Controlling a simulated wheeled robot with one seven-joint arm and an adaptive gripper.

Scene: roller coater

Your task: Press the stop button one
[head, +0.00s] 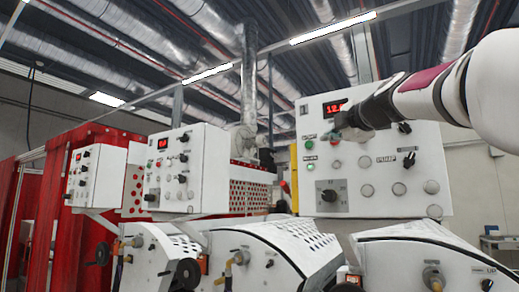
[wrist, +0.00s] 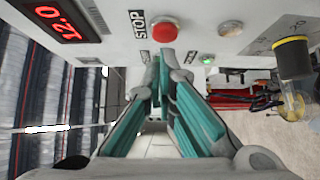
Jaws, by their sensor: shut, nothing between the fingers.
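The red round stop button (wrist: 165,30) sits on the white control panel beside a black "STOP" label (wrist: 138,24) in the wrist view. My gripper (wrist: 164,66) is shut and empty, its teal-green fingers together. Its tips are close to the button, just below it in the picture; I cannot tell whether they touch the panel. In the head view my gripper (head: 346,127) is at the upper part of the right control panel (head: 345,180), and it and the arm hide part of the panel there.
A red "12.0" display (wrist: 60,20) and a green-lit button (wrist: 206,59) are near the stop button. A black knob (wrist: 293,58) sticks out to the right in the wrist view. Two more control boxes (head: 205,148) (head: 110,185) stand at left in the head view.

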